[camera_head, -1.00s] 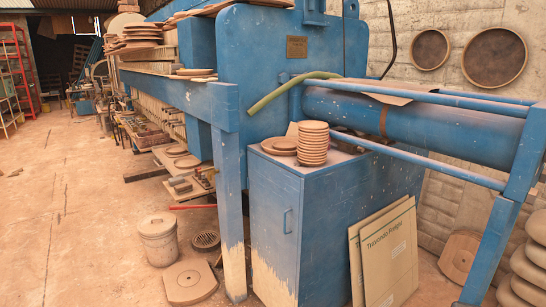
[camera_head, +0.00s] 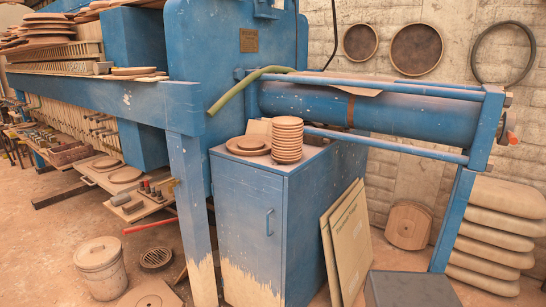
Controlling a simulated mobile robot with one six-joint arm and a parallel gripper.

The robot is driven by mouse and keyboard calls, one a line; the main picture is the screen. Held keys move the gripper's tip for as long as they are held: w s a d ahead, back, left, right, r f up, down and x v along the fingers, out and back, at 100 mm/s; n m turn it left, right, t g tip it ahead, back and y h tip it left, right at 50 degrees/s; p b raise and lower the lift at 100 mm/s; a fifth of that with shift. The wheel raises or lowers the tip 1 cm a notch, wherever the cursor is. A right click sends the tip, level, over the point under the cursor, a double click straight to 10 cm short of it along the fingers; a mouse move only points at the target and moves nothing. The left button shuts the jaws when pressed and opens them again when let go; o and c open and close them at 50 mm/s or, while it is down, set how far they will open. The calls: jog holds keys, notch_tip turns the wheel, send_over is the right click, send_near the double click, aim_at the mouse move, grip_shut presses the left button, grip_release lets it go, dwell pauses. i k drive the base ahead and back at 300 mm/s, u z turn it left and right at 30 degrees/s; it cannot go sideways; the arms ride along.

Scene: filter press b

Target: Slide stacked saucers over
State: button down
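Flat cardboard pieces (camera_head: 346,243) lean on the cabinet's right side. A blue press cylinder (camera_head: 385,115) and its bars run above and behind. A dark grey box top (camera_head: 410,289) is at the bottom. A lidded bucket (camera_head: 100,266) stands on the floor at left.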

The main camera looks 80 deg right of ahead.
aim_at(288, 132)
jog(key=z, duration=0.6)
jog(key=i, duration=0.85)
jog(key=z, duration=0.45)
